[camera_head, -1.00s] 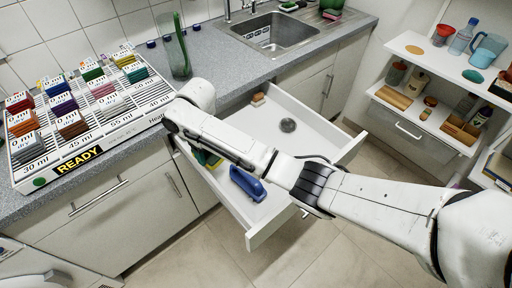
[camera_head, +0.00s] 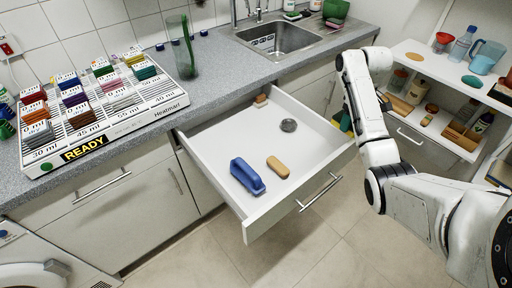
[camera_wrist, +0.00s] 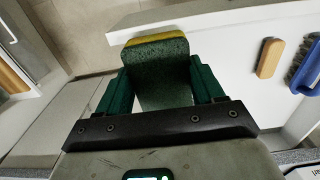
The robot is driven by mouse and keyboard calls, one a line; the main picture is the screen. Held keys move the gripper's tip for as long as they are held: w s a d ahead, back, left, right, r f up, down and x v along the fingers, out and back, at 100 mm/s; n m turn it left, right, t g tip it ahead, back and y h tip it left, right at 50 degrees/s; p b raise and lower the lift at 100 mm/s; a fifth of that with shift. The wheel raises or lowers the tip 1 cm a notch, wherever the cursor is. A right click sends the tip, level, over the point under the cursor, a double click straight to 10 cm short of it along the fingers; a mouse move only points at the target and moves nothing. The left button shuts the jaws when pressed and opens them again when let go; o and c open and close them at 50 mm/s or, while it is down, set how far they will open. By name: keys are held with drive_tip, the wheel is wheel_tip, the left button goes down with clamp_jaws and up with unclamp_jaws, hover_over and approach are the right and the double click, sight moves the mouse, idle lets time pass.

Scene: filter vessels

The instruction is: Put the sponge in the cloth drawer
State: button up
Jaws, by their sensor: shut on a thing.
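The sponge (camera_wrist: 160,65), green with a yellow layer, is between the green fingers of my gripper (camera_wrist: 162,88), which is shut on it. In the head view the sponge (camera_head: 346,122) shows as a small green and yellow patch just beyond the open drawer's right side, mostly hidden by my arm. An open white drawer (camera_head: 222,143) stands below the counter. A closed drawer (camera_head: 420,150) with a bar handle is under the shelves at the right. No label shows which one is the cloth drawer.
The open drawer holds a blue brush (camera_head: 246,176), a tan oblong piece (camera_head: 278,167), a grey round scrubber (camera_head: 288,125) and a small brown block (camera_head: 261,100). Shelves (camera_head: 462,70) with bottles and boxes stand right. The floor (camera_head: 345,215) before the drawer is clear.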

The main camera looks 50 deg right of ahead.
drive_tip(key=shift+s+f, duration=0.15)
drive_tip(key=shift+s, duration=0.1)
drive_tip(key=w+a+f+b, duration=0.1)
drive_tip(key=w+a+f, duration=0.1)
drive_tip(key=w, duration=0.1)
drive_tip(key=w+a+f, duration=0.2)
drive_tip(key=w+f, duration=0.1)
drive_tip(key=w, duration=0.1)
drive_tip(key=w+a+f+b, duration=0.1)
drive_tip(key=w+a+f, duration=0.1)
drive_tip(key=w+f, duration=0.1)
drive_tip(key=shift+w+a+f+b, duration=0.1)
drive_tip(key=shift+w+a+b, duration=0.1)
drive_tip(key=shift+w+b, duration=0.1)
drive_tip(key=shift+w+a+f, duration=0.2)
drive_tip(key=shift+w+f, duration=0.1)
drive_tip(key=shift+f, duration=0.2)
drive_tip(key=shift+w+a+f, duration=0.1)
drive_tip(key=shift+w+f, duration=0.05)
drive_tip(key=shift+f, duration=1.6)
drive_tip(key=shift+f, duration=0.1)
drive_tip(key=o, duration=1)
wheel_tip(320, 180, up, 12)
drive_tip(key=shift+r+p, duration=0.15)
drive_tip(key=shift+p, duration=0.35)
